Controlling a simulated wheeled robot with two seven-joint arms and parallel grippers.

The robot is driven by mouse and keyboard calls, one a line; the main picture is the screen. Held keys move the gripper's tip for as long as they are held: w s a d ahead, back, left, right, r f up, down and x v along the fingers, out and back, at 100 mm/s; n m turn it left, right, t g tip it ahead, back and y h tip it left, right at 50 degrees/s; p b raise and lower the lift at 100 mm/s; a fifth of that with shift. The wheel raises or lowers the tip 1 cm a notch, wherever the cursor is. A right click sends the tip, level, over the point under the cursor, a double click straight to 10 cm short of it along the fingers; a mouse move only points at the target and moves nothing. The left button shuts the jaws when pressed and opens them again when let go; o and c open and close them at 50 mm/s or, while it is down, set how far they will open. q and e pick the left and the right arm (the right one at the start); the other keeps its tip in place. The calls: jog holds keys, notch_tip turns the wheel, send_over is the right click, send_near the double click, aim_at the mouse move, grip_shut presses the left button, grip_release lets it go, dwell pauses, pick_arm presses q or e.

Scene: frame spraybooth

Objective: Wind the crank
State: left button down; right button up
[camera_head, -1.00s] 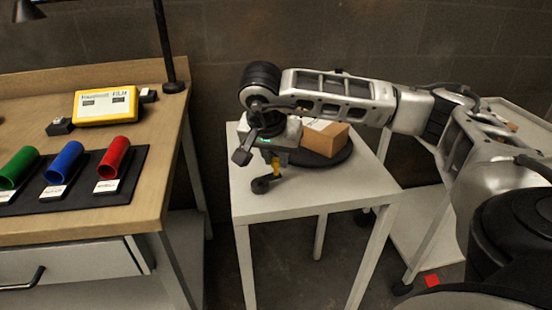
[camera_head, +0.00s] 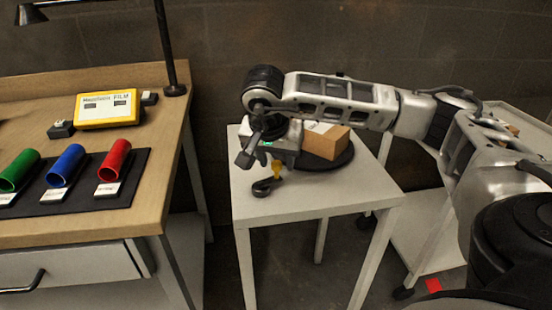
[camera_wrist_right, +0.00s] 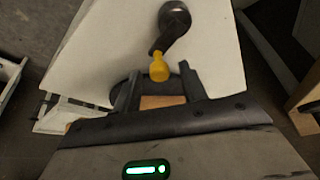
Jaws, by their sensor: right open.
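The crank (camera_head: 262,188) is a dark, rounded piece with a yellow handle (camera_head: 277,171), at the front left of the small white table. In the right wrist view the crank's dark body (camera_wrist_right: 175,18) lies beyond the fingers, and its yellow handle (camera_wrist_right: 159,66) shows between the fingertips. My right gripper (camera_wrist_right: 159,74) is open with one finger on each side of the handle; I cannot tell whether either finger touches it. In the head view my right wrist hides part of the handle. My left gripper is out of view.
A cardboard box (camera_head: 326,141) sits on a dark round plate (camera_head: 343,160) behind the crank on the white table (camera_head: 310,196). A wooden bench (camera_head: 160,175) at left holds green, blue and red tubes and a yellow device (camera_head: 107,108). A gap separates bench and table.

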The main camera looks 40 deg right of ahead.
pick_arm(q)
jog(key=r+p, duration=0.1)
jog(key=p, duration=0.3)
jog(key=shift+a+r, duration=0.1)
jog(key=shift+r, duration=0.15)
pick_arm(e)
jog(key=v, duration=1.6)
jog(key=shift+w, duration=0.15)
